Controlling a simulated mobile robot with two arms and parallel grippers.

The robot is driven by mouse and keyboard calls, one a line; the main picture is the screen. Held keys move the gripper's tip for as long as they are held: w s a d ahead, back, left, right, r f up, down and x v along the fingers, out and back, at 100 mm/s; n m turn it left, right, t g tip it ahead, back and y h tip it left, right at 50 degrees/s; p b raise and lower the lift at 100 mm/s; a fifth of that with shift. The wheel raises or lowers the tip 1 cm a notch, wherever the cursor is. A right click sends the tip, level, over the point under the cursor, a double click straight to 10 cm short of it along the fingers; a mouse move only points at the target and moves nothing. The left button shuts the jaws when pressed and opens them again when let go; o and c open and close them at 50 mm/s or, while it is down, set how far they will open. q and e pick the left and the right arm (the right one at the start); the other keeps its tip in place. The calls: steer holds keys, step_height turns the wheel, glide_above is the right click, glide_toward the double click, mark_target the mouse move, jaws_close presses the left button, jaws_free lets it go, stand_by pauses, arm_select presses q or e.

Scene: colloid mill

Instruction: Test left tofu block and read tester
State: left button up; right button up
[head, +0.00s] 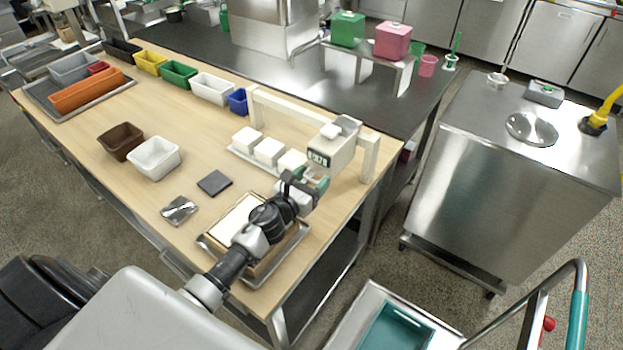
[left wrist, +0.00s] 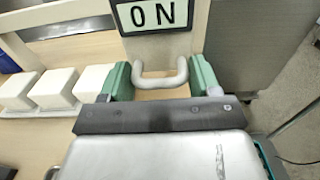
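The tester (head: 334,150) is a pale box with a dark-framed display, at a white gantry (head: 300,112) on the wooden table. In the left wrist view its display (left wrist: 160,15) reads "0 N". Three white tofu blocks stand in a row on a pale tray left of the tester: the left block (head: 247,140), the middle block (head: 269,151) and the right block (head: 292,160). My left gripper (head: 312,180) has its green fingers against both sides of the tester's pale U-shaped handle (left wrist: 160,80). It appears shut on this handle. My right gripper is out of view.
A shallow tray (head: 203,240) lies under my left arm. A dark square (head: 214,183), a shiny metal piece (head: 180,210), a brown bin (head: 120,141) and a white bin (head: 154,158) are left of it. Coloured bins line the back edge. A steel cabinet (head: 500,180) stands right.

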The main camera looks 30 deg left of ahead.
arm_select(q)
steer(key=c, duration=0.7)
steer(key=shift+a, duration=0.4)
steer(key=shift+c, duration=0.2)
steer(key=a+b, duration=0.2)
steer(key=a, duration=0.2)
steer(key=w+a+b, duration=0.1)
steer(key=a+b, duration=0.2)
steer(key=a, duration=0.2)
steer(key=w+a+f+b, duration=0.1)
steer(key=a+b, duration=0.1)
steer(key=a, duration=0.3)
steer(key=shift+a, duration=0.1)
arm_select(e)
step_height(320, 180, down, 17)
steer(key=b, duration=1)
arm_select(q)
steer(key=w+a+r+b, duration=0.1)
steer(key=w+a+b, duration=0.1)
steer(key=a, duration=1.3)
steer(key=shift+a, duration=0.25)
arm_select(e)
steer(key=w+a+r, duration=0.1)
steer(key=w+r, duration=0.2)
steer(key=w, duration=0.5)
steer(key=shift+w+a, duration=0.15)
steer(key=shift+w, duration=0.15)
arm_select(q)
steer(key=shift+r, duration=0.15)
